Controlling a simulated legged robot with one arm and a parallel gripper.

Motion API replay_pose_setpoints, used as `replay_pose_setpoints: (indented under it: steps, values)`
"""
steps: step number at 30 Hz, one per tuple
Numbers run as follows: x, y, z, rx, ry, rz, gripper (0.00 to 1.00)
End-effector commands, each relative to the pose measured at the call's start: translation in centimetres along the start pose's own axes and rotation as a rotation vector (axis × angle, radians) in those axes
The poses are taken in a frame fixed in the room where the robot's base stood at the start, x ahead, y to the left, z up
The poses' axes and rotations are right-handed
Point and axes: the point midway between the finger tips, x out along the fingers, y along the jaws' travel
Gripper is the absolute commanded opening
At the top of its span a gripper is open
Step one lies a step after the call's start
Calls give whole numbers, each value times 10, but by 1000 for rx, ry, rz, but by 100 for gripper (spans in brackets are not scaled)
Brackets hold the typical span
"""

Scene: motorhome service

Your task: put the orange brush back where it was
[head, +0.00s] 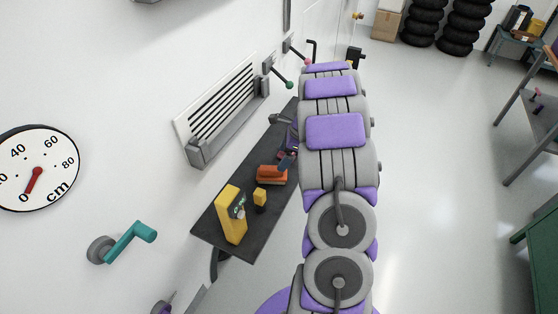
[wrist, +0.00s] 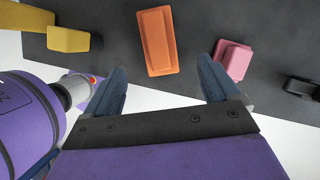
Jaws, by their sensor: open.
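The orange brush (head: 272,175) lies on a dark shelf (head: 222,222) along the left wall. In the wrist view the brush (wrist: 157,42) shows as an orange block with a raised smaller top, just beyond my fingertips and centred between them. My gripper (wrist: 163,80) is open, with one blue finger to each side of the brush's line and nothing between them. In the head view my gripper (head: 287,162) is at the brush's upper right, partly hidden by my arm. I cannot tell the exact height of the fingers above the shelf.
A pink block (wrist: 232,61) lies right of the brush, with a black item (wrist: 302,88) farther right. A small yellow item (head: 260,197) and a tall yellow box (head: 231,214) stand on the shelf's near part. A grey slotted wall unit (head: 222,112) is above the shelf.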

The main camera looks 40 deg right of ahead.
Motion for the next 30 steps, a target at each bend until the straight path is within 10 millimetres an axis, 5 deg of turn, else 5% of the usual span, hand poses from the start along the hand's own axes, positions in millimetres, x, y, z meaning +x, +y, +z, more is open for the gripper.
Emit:
replay_pose_setpoints:
  steps: [10,14,21,30]
  values:
    - [-18,1,2,-11,2,2,89]
    - [-25,19,22,-105,21,22,89]
    - [-56,104,92,-520,88,115,89]
    - [-92,230,138,-1083,128,265,89]
